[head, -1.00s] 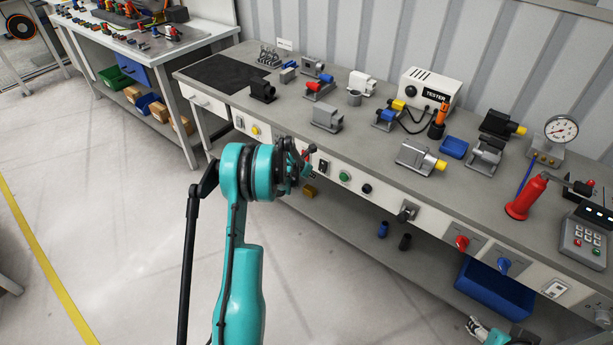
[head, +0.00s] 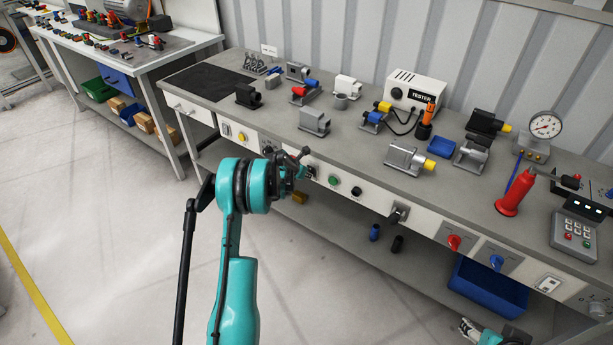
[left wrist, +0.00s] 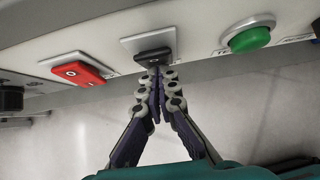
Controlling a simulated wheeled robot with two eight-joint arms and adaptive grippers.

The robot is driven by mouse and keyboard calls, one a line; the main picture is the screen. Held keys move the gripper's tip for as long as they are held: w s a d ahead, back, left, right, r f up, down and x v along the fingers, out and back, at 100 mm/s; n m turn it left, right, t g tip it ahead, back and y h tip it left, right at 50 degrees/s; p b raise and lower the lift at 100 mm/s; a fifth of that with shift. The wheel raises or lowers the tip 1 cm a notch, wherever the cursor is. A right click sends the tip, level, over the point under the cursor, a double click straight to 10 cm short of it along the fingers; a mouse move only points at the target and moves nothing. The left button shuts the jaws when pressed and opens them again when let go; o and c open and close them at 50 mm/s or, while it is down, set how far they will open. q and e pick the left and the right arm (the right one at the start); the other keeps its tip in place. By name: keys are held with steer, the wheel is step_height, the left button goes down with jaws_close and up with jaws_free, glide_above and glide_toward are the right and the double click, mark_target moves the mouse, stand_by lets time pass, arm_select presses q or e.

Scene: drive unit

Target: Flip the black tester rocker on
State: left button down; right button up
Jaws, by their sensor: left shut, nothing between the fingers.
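The black tester rocker (left wrist: 154,55) sits in a pale plate on the bench's front panel, between a red rocker and a green button. In the head view the black rocker (head: 311,171) is small and partly behind my gripper. My left gripper (left wrist: 157,68) is shut and empty, its fingertips at the lower edge of the black rocker, seemingly touching it. The left gripper (head: 301,163) also shows in the head view against the panel. The rocker's on or off position cannot be read. Part of my right gripper (head: 468,328) shows at the bottom right, its jaws unclear.
The red rocker (left wrist: 78,70) is close on the left and the green button (left wrist: 250,38) on the right. A black knob (head: 356,191) and a key switch (head: 398,213) follow along the panel. The tester box (head: 416,88) stands on the bench. The floor in front is clear.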

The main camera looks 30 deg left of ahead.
arm_select(q)
steer(key=shift+r, duration=0.1)
steer(key=shift+r+p, duration=0.4)
steer(key=shift+r, duration=0.4)
arm_select(e)
steer(key=shift+r, duration=0.4)
arm_select(q)
steer(key=shift+s, duration=0.1)
